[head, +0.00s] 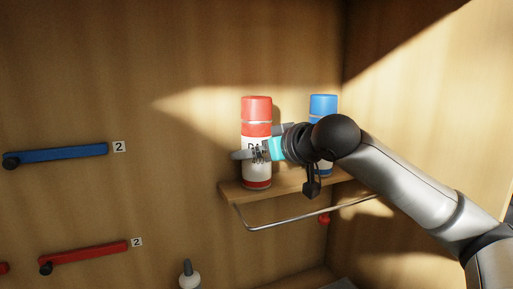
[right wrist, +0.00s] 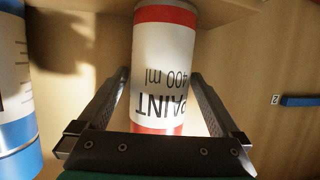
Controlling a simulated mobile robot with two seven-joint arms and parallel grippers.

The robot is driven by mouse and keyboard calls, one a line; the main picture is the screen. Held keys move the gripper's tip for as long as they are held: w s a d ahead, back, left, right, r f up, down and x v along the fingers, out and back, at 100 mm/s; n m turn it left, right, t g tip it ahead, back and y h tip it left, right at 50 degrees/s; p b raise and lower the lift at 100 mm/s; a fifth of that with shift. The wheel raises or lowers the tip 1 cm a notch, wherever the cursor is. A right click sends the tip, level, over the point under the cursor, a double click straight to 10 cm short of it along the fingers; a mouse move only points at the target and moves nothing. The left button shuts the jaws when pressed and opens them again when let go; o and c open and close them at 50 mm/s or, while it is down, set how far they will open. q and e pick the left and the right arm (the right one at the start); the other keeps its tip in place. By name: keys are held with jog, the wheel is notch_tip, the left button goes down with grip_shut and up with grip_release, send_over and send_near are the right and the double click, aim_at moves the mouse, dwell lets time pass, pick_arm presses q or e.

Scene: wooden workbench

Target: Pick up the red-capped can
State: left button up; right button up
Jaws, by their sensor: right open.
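The red-capped can (head: 257,178) stands upright on a small wooden shelf (head: 235,190). It has a white label with red bands. My right gripper (head: 252,154) reaches it from the right at about label height and hides part of the label. In the right wrist view the can (right wrist: 165,55) appears upside down, between the two open fingers of the gripper (right wrist: 160,78). Gaps show beside the can toward the fingertips; I cannot tell whether either finger touches it. My left gripper is not in view.
A blue-capped can (head: 323,104) stands to the right on the shelf, partly behind my right arm; it also shows in the right wrist view (right wrist: 18,135). A metal rail (head: 285,224) runs below the shelf. Blue (head: 60,154) and red (head: 85,254) handles are at left.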

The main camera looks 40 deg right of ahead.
jog(key=shift+w+f, duration=0.1)
jog(key=shift+w, duration=0.1)
grip_shut()
dwell(0.8)
